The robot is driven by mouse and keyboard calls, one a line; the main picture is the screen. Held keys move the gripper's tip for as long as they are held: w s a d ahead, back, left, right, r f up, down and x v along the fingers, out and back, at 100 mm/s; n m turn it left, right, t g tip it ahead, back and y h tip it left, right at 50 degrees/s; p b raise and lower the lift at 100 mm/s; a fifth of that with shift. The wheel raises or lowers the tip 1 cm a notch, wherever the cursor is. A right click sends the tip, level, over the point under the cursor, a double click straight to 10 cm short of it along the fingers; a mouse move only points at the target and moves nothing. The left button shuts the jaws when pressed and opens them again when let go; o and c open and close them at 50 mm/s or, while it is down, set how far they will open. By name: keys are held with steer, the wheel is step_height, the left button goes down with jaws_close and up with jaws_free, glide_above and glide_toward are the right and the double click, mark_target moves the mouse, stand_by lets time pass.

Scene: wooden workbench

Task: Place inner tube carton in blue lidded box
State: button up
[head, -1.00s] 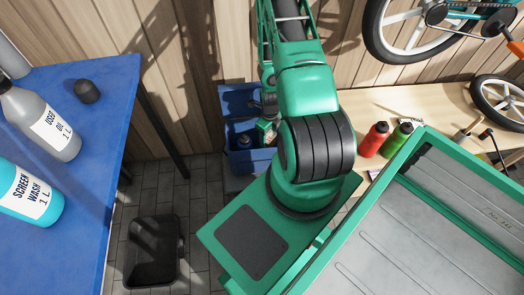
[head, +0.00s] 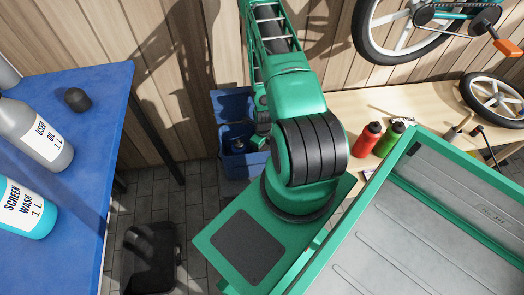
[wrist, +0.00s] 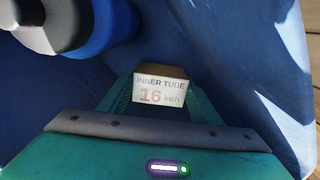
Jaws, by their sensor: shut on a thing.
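The inner tube carton (wrist: 160,88), a small brown box with a white "INNER TUBE 16 inch" label, is between my gripper's fingers (wrist: 160,98) in the wrist view. My gripper is shut on it. Blue walls of the blue lidded box (head: 246,165) surround the carton in the wrist view. Whether it touches the bottom cannot be told. In the head view the box stands on the floor by the wooden wall, its lid (head: 229,103) raised at the back. My arm hides the carton and fingertips there.
A round grey and blue thing (wrist: 75,25) lies in the box at upper left of the wrist view. A black bin (head: 150,255) stands on the floor. A blue table with bottles (head: 35,135) is at left. Red (head: 366,140) and green bottles stand on the wooden bench at right.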

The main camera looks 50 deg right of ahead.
steer(key=shift+f, duration=0.6)
steer(key=o, duration=1.3)
steer(key=shift+c, duration=0.2)
steer(key=shift+r, duration=0.15)
step_height(320, 180, up, 13)
step_height(320, 180, up, 28)
steer(key=n+h, duration=0.1)
steer(key=n, duration=1.3)
glide_above(263, 149)
steer(key=s+a+r+n, duration=0.5)
steer(key=s+r+n, duration=0.2)
steer(key=r, duration=0.2)
steer(key=s+a+r+n+y, duration=0.1)
steer(key=s+a+r+n, duration=0.5)
steer(key=r, duration=0.3)
steer(key=shift+s+n, duration=0.5)
steer(key=shift+s, duration=0.4)
